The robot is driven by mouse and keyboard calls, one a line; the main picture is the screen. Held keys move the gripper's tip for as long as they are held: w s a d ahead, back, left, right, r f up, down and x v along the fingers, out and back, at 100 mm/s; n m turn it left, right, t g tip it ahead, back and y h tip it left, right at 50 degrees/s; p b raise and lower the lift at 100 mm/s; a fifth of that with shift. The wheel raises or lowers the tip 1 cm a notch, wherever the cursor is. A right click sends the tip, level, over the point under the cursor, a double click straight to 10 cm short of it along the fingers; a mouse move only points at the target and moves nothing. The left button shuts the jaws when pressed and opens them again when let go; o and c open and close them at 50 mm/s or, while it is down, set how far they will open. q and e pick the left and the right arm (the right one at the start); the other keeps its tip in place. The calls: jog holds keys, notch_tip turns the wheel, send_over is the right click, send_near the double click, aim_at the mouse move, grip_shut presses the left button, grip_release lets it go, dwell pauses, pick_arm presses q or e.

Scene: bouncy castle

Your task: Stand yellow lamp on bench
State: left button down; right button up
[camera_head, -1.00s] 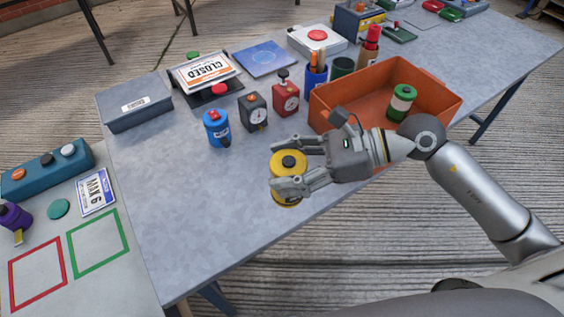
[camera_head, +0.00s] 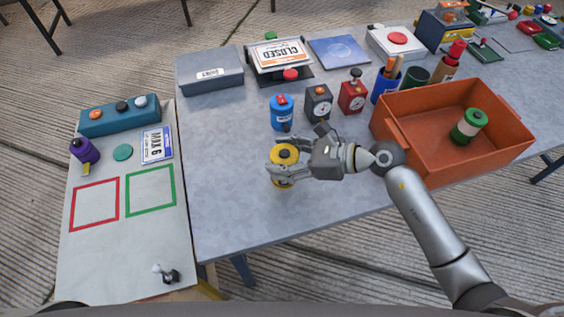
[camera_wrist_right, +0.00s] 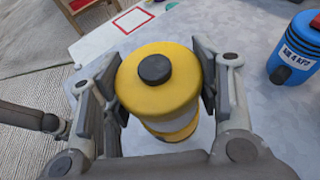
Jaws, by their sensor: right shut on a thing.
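The yellow lamp (camera_head: 286,160) is a yellow cylinder with a pale middle band and a black knob on top. My right gripper (camera_head: 280,156) is shut on it, one finger on each side, and holds it upright over the front part of the grey table. In the right wrist view the lamp (camera_wrist_right: 158,95) sits between the finger pads; its lower end is partly hidden by the gripper. A pale bench (camera_head: 120,245) with a red and a green square outline stands to the left. My left gripper is not in view.
On the bench are a purple lamp (camera_head: 84,151), a teal button box (camera_head: 120,116), a sign card (camera_head: 157,145) and a small dark and white item (camera_head: 166,273). A blue canister (camera_head: 282,113) stands behind my gripper; an orange crate (camera_head: 455,150) lies right. Both squares are empty.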

jog(key=shift+w+a+f, duration=0.15)
jog(key=shift+a+f, duration=0.05)
jog(key=shift+a, duration=0.05)
notch_tip(320, 180, down, 3)
jog(key=shift+r+p, duration=0.1)
jog(key=shift+p, duration=0.35)
jog(key=shift+f, duration=0.2)
jog(key=shift+f+b, duration=0.25)
jog(key=shift+b, duration=0.05)
jog(key=o, duration=1.2)
jog(key=shift+o, duration=0.2)
jog(key=shift+r, duration=0.1)
